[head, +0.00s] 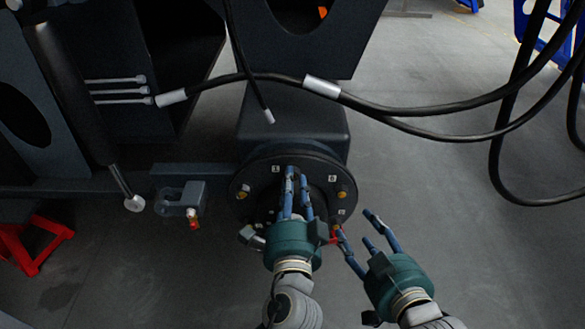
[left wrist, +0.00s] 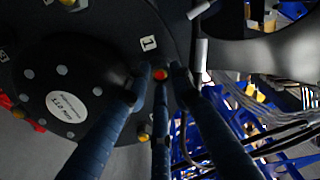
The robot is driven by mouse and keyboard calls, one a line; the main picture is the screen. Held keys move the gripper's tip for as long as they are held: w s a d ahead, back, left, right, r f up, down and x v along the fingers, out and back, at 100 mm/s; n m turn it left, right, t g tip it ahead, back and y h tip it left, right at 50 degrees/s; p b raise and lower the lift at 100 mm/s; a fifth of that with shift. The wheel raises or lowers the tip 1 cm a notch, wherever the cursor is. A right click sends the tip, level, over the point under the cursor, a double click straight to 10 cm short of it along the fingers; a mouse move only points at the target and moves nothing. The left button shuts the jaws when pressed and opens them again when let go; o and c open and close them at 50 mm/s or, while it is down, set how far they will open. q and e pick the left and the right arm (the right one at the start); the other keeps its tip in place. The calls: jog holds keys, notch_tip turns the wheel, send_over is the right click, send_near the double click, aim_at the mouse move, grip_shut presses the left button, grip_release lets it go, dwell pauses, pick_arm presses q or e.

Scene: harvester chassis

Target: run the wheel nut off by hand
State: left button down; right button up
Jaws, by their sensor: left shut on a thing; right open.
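The round dark wheel hub (head: 258,172) carries several yellow nuts around its rim, with small numbered labels beside them. My left gripper (head: 295,175) reaches up across the hub face, its blue fingers close together near the label 1. In the left wrist view the fingers (left wrist: 160,85) are shut around a small red-ended wheel nut (left wrist: 160,74) just below that label. The fingers hide most of the nut. It is not visible in the head view. My right gripper (head: 357,232) is open and empty, at the lower right of the hub and apart from the nut.
A yellow nut (head: 342,195) sits on the hub's right side. Thick black hoses (head: 430,108) cross above and to the right. A bracket with a red-tipped fitting (head: 192,215) is left of the hub. A red stand (head: 35,245) is at far left.

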pick_arm(q)
jog(key=c, duration=1.7)
grip_release()
jog(key=shift+s+f, duration=0.1)
jog(key=shift+f, duration=0.1)
jog(key=shift+o, duration=1.3)
jog(key=shift+r, duration=0.15)
pick_arm(e)
jog(key=shift+s, duration=0.1)
pick_arm(q)
jog(key=shift+c, duration=1)
jog(key=shift+s, duration=1.05)
pick_arm(e)
jog(key=shift+w+a+r+t, duration=0.15)
jog(key=shift+w+r+t, duration=0.1)
jog(key=shift+r, duration=0.3)
jog(key=shift+w+a+r+t, duration=0.1)
jog(key=shift+w+r+t, duration=0.15)
jog(key=shift+r, duration=0.25)
pick_arm(q)
jog(key=shift+r, duration=0.1)
